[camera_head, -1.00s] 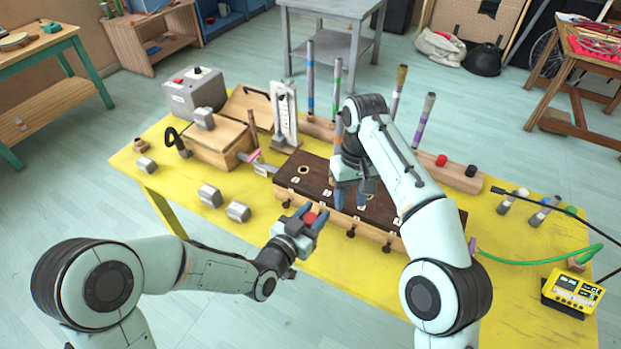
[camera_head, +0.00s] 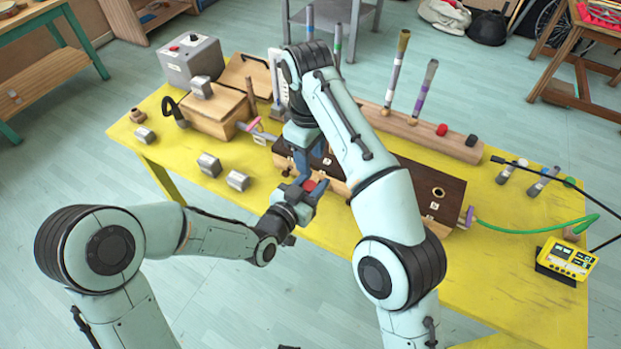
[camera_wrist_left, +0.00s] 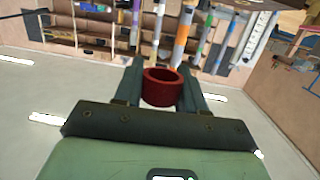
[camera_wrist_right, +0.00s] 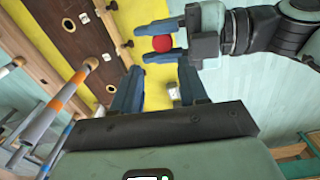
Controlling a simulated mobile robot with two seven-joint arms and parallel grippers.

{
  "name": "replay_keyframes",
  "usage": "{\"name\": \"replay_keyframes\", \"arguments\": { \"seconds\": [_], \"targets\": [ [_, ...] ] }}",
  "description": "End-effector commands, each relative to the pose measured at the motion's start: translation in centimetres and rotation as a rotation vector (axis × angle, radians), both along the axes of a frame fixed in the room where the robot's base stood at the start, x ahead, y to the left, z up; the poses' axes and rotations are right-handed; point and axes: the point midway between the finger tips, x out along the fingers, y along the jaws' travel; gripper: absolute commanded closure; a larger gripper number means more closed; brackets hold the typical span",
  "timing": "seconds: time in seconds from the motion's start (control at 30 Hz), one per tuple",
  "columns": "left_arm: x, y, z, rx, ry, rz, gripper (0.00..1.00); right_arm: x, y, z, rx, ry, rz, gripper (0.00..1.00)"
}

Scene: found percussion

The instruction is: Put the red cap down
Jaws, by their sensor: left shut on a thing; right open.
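The red cap (camera_head: 310,185) is held between the fingers of my left gripper (camera_head: 306,190), above the yellow table's front edge. In the left wrist view the cap (camera_wrist_left: 162,90) looks like a short hollow cylinder between the two fingers. My right gripper (camera_head: 302,165) is open, pointing down beside my left gripper, in front of the dark wooden box. In the right wrist view the red cap (camera_wrist_right: 162,43) and my left fingers lie just beyond my open right fingers (camera_wrist_right: 160,88). Nothing shows between the right fingers.
The dark-topped box (camera_head: 445,200) is partly hidden behind my right arm. A wooden rack (camera_head: 420,127) carries upright sticks, a red knob (camera_head: 441,129) and a black knob (camera_head: 471,140).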

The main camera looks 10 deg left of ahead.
Motion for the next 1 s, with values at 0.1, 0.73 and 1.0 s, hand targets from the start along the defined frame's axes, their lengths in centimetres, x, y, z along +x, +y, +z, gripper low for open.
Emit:
{"name": "replay_keyframes", "arguments": {
  "seconds": [0.1,0.73,1.0],
  "targets": [
    [0.0,0.0,0.0,0.0,0.0,0.0,0.88,-0.2,-0.1,-1.2,0.0,0.004,0.001,0.57],
    [0.0,0.0,0.0,0.0,0.0,0.0,0.88,0.0,-0.1,-9.5,0.002,0.001,-0.001,0.57],
    [0.0,0.0,0.0,0.0,0.0,0.0,0.88,0.0,-0.1,-9.7,0.002,0.001,-0.001,0.57]
  ]
}}
